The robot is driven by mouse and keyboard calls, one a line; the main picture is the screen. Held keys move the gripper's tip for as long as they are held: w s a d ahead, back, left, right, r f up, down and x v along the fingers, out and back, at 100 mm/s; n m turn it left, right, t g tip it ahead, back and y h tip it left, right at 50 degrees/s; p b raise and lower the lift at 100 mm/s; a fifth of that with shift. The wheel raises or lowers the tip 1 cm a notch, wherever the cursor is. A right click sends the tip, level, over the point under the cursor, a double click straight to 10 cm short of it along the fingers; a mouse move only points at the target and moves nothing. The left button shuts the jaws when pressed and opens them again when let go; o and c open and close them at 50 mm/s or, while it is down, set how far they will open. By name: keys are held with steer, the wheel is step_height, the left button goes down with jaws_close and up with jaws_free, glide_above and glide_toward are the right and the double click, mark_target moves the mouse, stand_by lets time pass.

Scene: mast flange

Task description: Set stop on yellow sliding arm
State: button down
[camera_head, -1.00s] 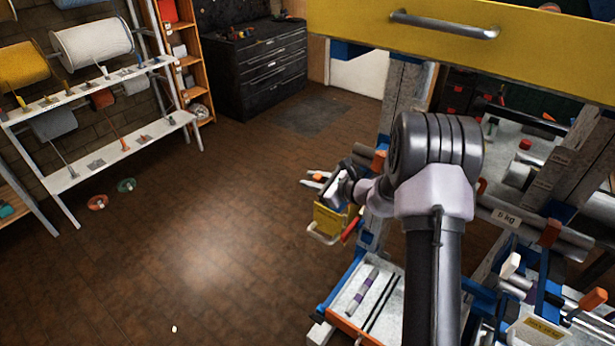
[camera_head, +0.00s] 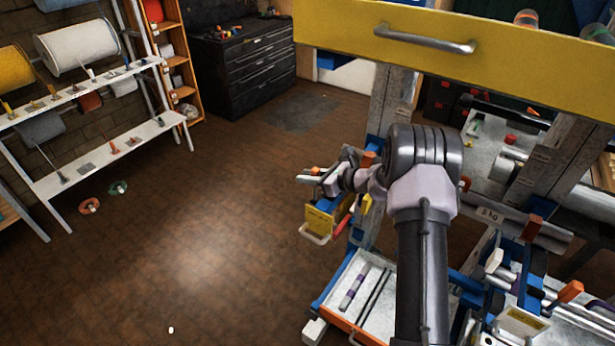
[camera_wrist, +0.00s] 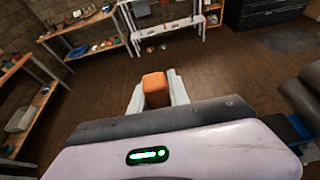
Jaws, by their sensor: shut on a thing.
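My gripper (camera_head: 308,174) is shut on an orange block (camera_wrist: 155,88), which shows between the pale fingers in the wrist view. The fingers point left, away from the grey post, and the block is small in the head view. A small yellow box-like part (camera_head: 320,221) with a pale handle hangs just below my gripper. A large yellow beam (camera_head: 350,27) with a metal handle crosses the top right. I cannot tell which of these is the sliding arm. Contact between the block and any yellow part does not show.
A grey post (camera_head: 393,100) stands behind my arm. A white tray (camera_head: 375,315) with rods lies below. Blue clamps and orange-handled parts crowd the lower right. A spool rack (camera_head: 150,130) and a black tool chest (camera_head: 250,75) stand at the left and back.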

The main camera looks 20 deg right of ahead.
steer(key=shift+f, duration=0.1)
steer(key=c, duration=1.2)
jaws_free()
steer(key=shift+w, duration=0.1)
steer(key=shift+c, duration=0.2)
steer(key=shift+d, duration=0.1)
steer(key=v, duration=1.7)
